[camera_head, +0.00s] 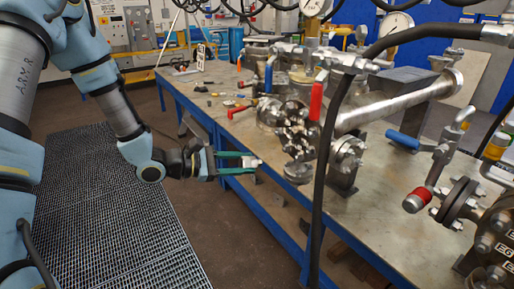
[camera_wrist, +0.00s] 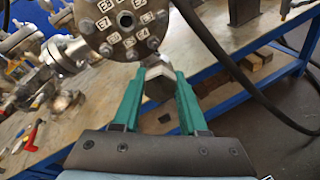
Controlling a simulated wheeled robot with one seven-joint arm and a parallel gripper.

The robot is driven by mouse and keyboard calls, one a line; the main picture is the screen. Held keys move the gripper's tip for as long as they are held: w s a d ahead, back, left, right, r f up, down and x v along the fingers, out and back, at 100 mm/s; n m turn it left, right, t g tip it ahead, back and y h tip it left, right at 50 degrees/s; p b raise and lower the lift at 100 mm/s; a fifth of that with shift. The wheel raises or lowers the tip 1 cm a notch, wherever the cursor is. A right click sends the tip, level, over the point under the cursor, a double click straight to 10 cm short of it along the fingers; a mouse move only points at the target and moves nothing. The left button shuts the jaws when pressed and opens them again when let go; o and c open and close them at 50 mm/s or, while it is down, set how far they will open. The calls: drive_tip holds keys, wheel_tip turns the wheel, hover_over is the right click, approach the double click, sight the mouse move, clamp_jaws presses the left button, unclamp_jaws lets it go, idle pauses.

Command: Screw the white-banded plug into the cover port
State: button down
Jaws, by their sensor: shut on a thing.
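My gripper (camera_head: 255,162) has green fingers shut on the plug (camera_head: 250,162), which shows as a small whitish piece at the fingertips, left of the bench edge. In the wrist view the plug (camera_wrist: 158,84) is a grey faceted body between the fingertips of my gripper (camera_wrist: 160,76); its white band is not clear there. The round metal cover (camera_wrist: 103,22), with bolts and small white labels, is at the top of the wrist view. Its dark central port (camera_wrist: 126,20) lies above and left of the plug, apart from it. In the head view the cover cannot be told clearly among the bolted fittings.
The metal bench (camera_head: 385,215) with a blue frame carries pipes, flanges and a red-handled valve (camera_head: 316,101). A black hose (camera_head: 325,165) hangs in front of it, and shows in the wrist view (camera_wrist: 225,60). The floor grating (camera_head: 110,205) left of the bench is clear.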

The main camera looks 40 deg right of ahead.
drive_tip(key=d+r+n+t+h, duration=0.1)
drive_tip(key=d, duration=0.1)
drive_tip(key=d+r+n+t+h, duration=0.1)
drive_tip(key=d+r+h, duration=0.1)
drive_tip(key=shift+s+r+t, duration=0.15)
drive_tip(key=shift+r+t, duration=0.15)
drive_tip(key=shift+d+r+n+t, duration=0.25)
drive_tip(key=shift+r+n+t, duration=0.05)
drive_tip(key=shift+s+d+b, duration=0.1)
drive_tip(key=shift+d+b, duration=0.4)
drive_tip(key=shift+d, duration=1.95)
drive_tip(key=shift+d, duration=0.2)
drive_tip(key=shift+d+b, duration=0.4)
drive_tip(key=shift+d, duration=0.3)
drive_tip(key=shift+d, duration=0.15)
